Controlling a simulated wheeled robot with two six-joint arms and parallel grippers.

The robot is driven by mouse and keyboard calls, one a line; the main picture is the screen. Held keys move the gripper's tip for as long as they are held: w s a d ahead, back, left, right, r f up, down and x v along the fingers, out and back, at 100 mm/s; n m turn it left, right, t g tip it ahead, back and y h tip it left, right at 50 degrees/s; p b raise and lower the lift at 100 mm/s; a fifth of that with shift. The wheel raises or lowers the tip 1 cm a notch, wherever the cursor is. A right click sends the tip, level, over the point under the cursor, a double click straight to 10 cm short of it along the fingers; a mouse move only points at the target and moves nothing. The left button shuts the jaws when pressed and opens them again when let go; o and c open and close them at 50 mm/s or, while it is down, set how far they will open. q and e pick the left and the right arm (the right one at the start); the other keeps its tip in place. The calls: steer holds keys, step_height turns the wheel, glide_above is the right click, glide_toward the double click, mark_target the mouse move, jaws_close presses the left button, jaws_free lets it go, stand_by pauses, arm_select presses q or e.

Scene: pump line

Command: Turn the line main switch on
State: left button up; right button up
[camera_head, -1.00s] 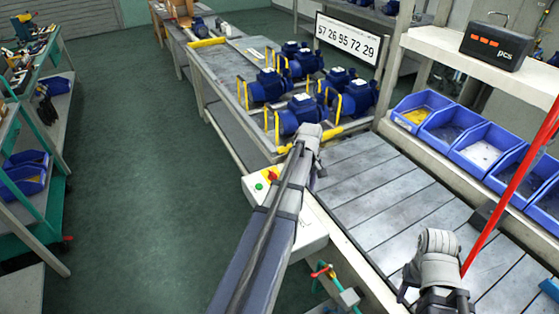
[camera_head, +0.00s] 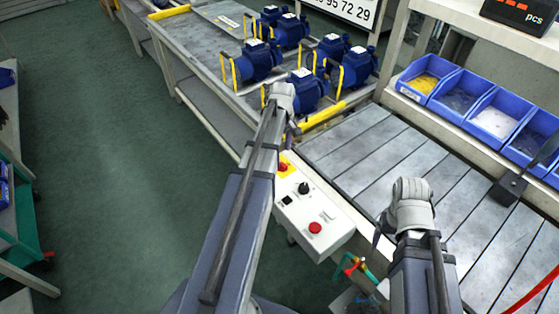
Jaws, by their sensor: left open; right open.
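A white control box (camera_head: 317,225) is fixed at the front edge of the conveyor. It carries a black knob (camera_head: 304,188), a red button (camera_head: 315,227) and a red control on a yellow plate (camera_head: 285,167). I cannot tell which of these is the main switch. My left gripper (camera_head: 281,98) is beyond the box, near the blue pumps, open and empty. My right gripper (camera_head: 409,207) is over the conveyor, right of the box, open and empty. Their fingertips are hard to make out.
Several blue pumps (camera_head: 257,61) stand on the bench behind the box. The grey conveyor (camera_head: 358,155) has bare slats. Blue bins (camera_head: 500,117) line the shelf at right. A valve with a red handle (camera_head: 350,268) is below the box. The green floor at left is clear.

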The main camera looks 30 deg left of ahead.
mark_target(282, 163)
arm_select(q)
step_height(282, 163, down, 7)
steer(key=b, duration=0.6)
steer(key=shift+b, duration=0.3)
jaws_close()
